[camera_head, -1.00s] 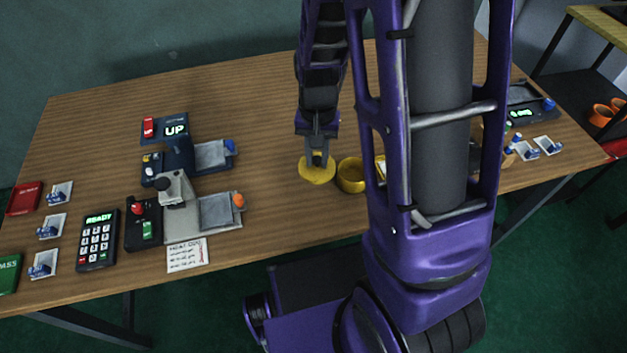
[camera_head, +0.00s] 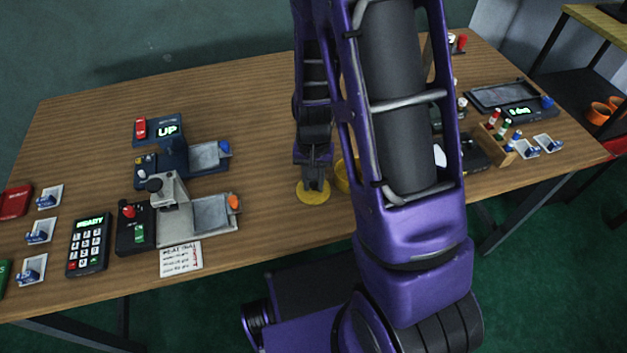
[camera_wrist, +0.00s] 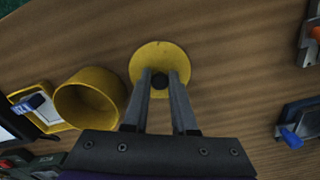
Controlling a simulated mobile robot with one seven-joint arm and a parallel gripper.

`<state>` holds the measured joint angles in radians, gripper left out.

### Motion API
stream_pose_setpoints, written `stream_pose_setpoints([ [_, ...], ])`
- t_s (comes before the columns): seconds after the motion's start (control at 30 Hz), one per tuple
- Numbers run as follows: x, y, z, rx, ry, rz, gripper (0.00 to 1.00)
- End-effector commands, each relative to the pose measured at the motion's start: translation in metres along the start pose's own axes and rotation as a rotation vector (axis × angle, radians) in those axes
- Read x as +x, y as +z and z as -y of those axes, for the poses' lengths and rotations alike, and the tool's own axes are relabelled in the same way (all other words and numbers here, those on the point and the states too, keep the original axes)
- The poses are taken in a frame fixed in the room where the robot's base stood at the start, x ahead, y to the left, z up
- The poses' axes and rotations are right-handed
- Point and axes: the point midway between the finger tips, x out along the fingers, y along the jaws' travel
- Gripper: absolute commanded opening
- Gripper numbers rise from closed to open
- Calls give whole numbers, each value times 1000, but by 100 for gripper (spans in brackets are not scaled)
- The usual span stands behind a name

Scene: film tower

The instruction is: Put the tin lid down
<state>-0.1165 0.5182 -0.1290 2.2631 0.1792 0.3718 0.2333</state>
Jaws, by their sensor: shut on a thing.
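In the head view my arm hides most of the tin (camera_head: 342,176).
Left of the lid stand a grey press-like device (camera_head: 190,213) and a dark blue one (camera_head: 185,157). A keypad (camera_head: 88,244) and small trays lie further left. A wooden rack (camera_head: 507,142) with small bottles is at the right. Bare table lies between the lid and the devices.

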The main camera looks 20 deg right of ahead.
Motion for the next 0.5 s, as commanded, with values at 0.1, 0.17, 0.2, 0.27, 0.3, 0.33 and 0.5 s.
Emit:
stream_pose_setpoints([
  [0.1, 0, 0, 0, 0, 0, 0, 43],
  [0.17, 1, 0, 0, 0, 0, 0, 54],
  [0.2, 1, 0, 0, 0, 0, 0, 55],
  [0.27, 1, 0, 0, 0, 0, 1, 55],
  [0.3, 1, 0, 0, 0, 0, 1, 55],
  [0.33, 1, 0, 0, 0, 0, 1, 55],
  [0.5, -5, 0, 0, 0, 0, 1, 55],
])
